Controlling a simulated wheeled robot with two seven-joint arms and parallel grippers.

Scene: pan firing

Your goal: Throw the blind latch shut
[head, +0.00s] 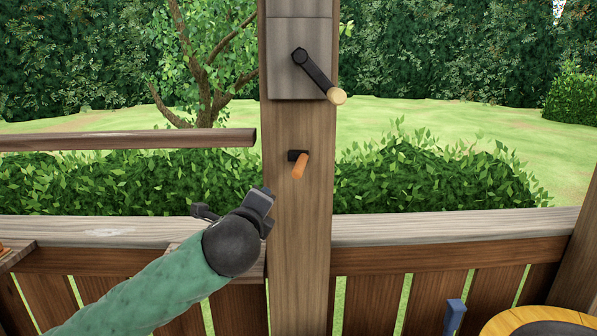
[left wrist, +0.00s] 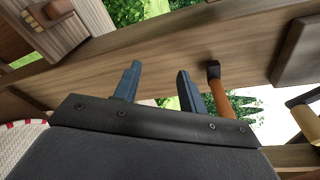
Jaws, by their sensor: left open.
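The latch, an orange handle (head: 299,167) on a small dark block, sticks out from the wooden post (head: 300,225) at the picture's middle. It tilts slightly down and left. In the left wrist view the orange handle (left wrist: 220,101) stands to the right of the fingers, outside the gap between them. My left gripper (head: 257,201) is below and left of the handle in the head view, in front of the post's left edge. In the left wrist view the left gripper (left wrist: 158,85) is open with nothing between its fingers. My right gripper is in neither view.
A black crank with a pale knob (head: 337,96) hangs on a plate above the latch. A brown horizontal bar (head: 130,140) ends just left of the post. A wooden railing (head: 430,230) runs behind. A yellow-rimmed round object (head: 505,320) and a blue piece (head: 453,316) are lower right.

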